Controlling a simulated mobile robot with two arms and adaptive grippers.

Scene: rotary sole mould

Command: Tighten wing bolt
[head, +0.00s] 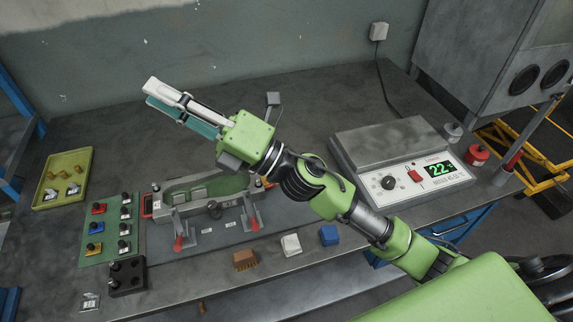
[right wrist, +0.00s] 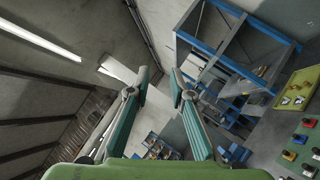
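The sole mould (head: 160,209) lies on the bench, with a green sole-shaped cavity (head: 205,190) and red-handled clamps (head: 178,243) at its front. My right arm covers part of its right side. I cannot clearly make out a wing bolt on it. Small brass-coloured pieces (head: 73,188) lie in a yellow tray at the left; they are too small to identify. My right gripper (head: 152,94) is raised behind and above the mould, pointing to the upper left. In the right wrist view the gripper (right wrist: 160,75) has its fingers apart with nothing between them. My left gripper is out of view.
The yellow tray (head: 82,157) and a green panel with coloured knobs (head: 108,252) are left of the mould. A black block (head: 128,277) stands in front.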

